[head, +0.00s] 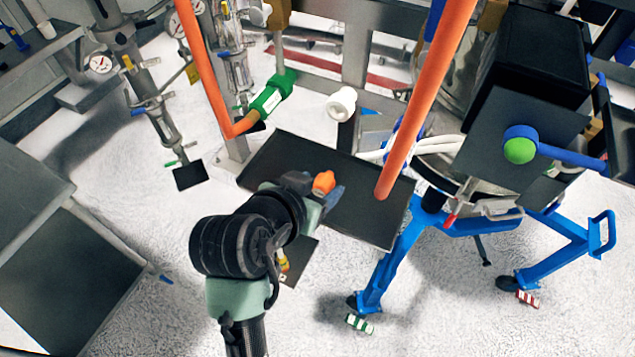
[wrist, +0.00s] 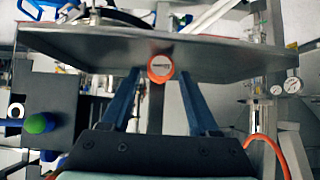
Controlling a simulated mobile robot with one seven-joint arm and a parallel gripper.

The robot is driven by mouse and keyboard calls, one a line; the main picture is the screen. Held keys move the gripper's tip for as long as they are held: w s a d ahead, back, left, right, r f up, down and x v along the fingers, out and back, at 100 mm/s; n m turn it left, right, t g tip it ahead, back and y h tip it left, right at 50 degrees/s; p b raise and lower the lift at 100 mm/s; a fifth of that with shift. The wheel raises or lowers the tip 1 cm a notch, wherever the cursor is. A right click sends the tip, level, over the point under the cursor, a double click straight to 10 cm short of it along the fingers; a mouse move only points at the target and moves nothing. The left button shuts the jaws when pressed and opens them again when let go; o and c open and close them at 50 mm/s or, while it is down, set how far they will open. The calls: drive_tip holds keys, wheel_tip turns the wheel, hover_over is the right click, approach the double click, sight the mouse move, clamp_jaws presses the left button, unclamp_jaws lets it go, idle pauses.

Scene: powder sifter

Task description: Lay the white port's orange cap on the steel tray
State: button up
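The orange cap (head: 323,183) shows at my gripper (head: 318,190), in front of the dark steel tray (head: 288,153). In the wrist view the cap (wrist: 160,68) sits between the two blue fingertips of my gripper (wrist: 160,76). I cannot tell whether the cap touches the tray. The white port (head: 341,104) stands just behind the tray, with no orange on its end. My arm hides the tray's near left part.
A blue-legged stand (head: 395,255) is right of the tray. An orange pipe (head: 425,95) slants down over the tray's right side. A green-collared orange hose (head: 273,95) and glass columns are at the back left. Dark panels (head: 65,275) are at the lower left.

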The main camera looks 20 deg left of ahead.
drive_tip(key=shift+o, duration=0.6)
drive_tip(key=p+v, duration=0.4)
drive_tip(key=v, duration=0.9)
idle(0.4)
